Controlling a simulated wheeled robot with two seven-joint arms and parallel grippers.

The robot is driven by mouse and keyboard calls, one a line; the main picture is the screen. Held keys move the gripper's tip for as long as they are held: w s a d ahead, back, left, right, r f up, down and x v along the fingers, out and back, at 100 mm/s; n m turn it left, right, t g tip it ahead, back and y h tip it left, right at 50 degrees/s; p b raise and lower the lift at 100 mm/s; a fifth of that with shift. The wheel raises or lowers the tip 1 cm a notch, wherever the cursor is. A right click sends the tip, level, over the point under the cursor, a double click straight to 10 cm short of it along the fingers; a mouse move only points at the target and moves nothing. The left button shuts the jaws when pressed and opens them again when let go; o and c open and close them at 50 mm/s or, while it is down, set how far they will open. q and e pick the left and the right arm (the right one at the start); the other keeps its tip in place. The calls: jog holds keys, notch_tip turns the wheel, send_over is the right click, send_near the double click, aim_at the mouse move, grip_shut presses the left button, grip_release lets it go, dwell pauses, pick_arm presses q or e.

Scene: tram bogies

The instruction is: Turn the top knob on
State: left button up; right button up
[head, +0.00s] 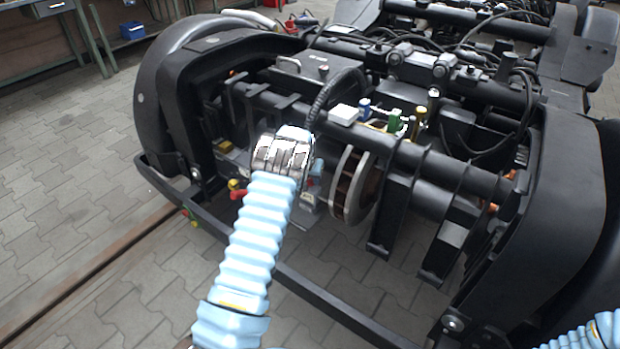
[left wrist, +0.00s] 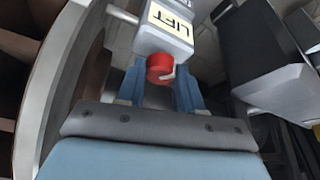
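In the left wrist view, a red knob (left wrist: 160,68) with a pale mark at its lower right sits on a light grey box (left wrist: 158,38) labelled LIFT. The blue fingers of my left gripper (left wrist: 160,88) stand on either side of the knob, close to it. I cannot tell whether they press on it. In the head view, my left arm reaches down into the bogie frame, and the wrist hides the knob. I see only one knob in the left wrist view. My right gripper is out of view; only part of my right arm shows at the lower right.
The black bogie frame (head: 440,190) surrounds my left arm, with a front bar below it. A brake disc (head: 355,187) stands just right of my left wrist. Green and blue fittings (head: 395,120) and a white box (head: 344,114) sit above. Paved floor lies left.

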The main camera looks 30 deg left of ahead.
pick_arm(q)
jog(key=c, duration=0.3)
jog(key=shift+c, duration=0.2)
jog(key=n+y, duration=0.1)
jog(key=n, duration=0.2)
jog(key=shift+d+n+g, duration=0.15)
jog(key=shift+n+g, duration=0.15)
jog(key=shift+g, duration=0.1)
jog(key=shift+w+n+g+y+b, duration=0.1)
jog(key=shift+n+g+y+b, duration=0.45)
jog(key=shift+n, duration=1.25)
jog(key=o, duration=1)
jog(key=shift+o, duration=0.2)
